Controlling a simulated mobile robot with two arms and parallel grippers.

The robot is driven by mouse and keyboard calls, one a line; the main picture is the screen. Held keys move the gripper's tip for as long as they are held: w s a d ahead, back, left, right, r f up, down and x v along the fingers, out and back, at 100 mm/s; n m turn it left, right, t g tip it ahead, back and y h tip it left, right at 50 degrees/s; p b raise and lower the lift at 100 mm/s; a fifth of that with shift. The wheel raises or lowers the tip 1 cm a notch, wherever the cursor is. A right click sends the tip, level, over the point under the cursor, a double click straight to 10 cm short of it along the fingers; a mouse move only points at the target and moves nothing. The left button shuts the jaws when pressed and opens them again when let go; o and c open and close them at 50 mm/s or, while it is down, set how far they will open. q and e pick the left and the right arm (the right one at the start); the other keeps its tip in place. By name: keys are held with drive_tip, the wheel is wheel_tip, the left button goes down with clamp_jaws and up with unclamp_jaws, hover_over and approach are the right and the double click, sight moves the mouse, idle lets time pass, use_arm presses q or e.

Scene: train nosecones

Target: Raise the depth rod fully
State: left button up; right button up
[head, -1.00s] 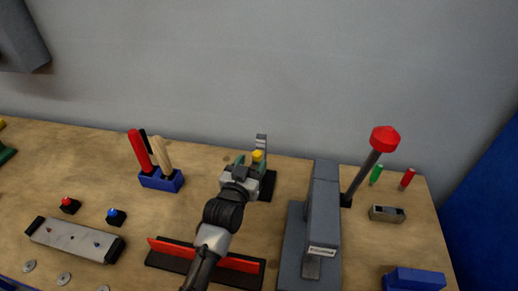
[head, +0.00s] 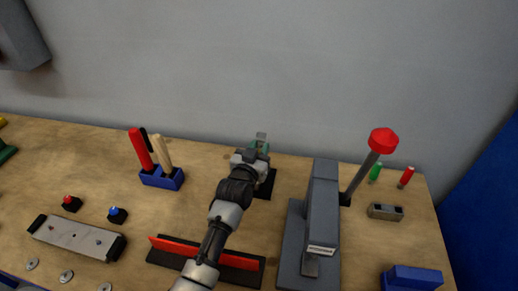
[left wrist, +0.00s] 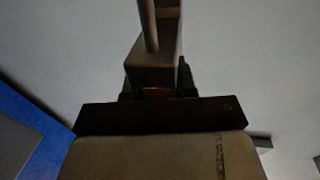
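The depth-gauge stand has a dark base (head: 266,187) and a grey upright whose top (head: 261,136) shows just past my left gripper (head: 259,148). The gripper's teal fingers are at the upright, and the yellow knob is hidden from the head view. In the left wrist view the dark green fingers (left wrist: 157,88) stand apart on either side of a small orange-brown piece (left wrist: 156,93). A block (left wrist: 152,70) and a thin light rod (left wrist: 149,25) rise beyond them. Whether the fingers press on the piece is too dark to tell. My right gripper is out of view.
A grey press (head: 322,215) with a red-knobbed lever (head: 383,141) stands to the right. A blue tool holder (head: 161,179) is to the left. A red-and-black rail (head: 175,246) lies under my left forearm. Bare bench (head: 90,160) shows at the back left.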

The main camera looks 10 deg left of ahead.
use_arm(q)
clamp_jaws()
wheel_tip(320, 180, up, 3)
drive_tip(key=p, duration=0.2)
drive_tip(key=shift+p, duration=0.35)
drive_tip(key=shift+f, duration=0.1)
drive_tip(key=o, duration=0.8)
unclamp_jaws()
